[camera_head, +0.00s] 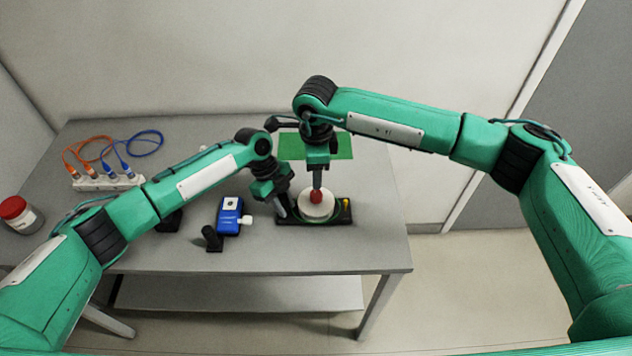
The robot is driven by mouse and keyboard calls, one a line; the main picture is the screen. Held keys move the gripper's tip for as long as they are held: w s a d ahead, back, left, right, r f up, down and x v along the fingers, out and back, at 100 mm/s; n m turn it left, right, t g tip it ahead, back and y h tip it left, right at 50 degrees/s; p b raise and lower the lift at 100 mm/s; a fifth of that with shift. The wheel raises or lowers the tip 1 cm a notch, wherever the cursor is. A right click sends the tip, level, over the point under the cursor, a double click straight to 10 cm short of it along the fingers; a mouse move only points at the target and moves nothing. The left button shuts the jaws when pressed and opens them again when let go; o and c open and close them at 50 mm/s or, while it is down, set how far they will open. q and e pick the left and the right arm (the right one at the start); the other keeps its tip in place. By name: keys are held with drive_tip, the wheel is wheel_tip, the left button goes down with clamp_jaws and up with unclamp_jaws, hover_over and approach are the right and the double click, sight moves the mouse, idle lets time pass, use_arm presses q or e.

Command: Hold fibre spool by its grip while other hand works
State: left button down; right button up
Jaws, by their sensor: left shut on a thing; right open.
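The fibre spool (312,211) is a white drum with a red knob (317,196) on top. It sits in a black holder (330,221) near the table's front right. My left gripper (281,211) is low at the spool's left side, shut on what looks like its grip; the fingers hide the held part. My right gripper (317,184) points straight down over the red knob, open. Whether its fingers are around the knob or just above it, I cannot tell. Green fibre shows around the drum's base.
A blue device (230,216) and a small black stand (212,238) are left of the spool. A green mat (338,147) lies behind. A white connector block (92,184) with orange and blue cables and a red-lidded jar (17,212) are farther left. The table's front edge is close.

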sight(316, 193)
wheel_tip(316, 193, up, 4)
idle(0.5)
wheel_tip(316, 193, down, 12)
drive_tip(key=n, duration=1.2)
drive_tip(key=shift+f, duration=0.2)
drive_tip(key=c, duration=1)
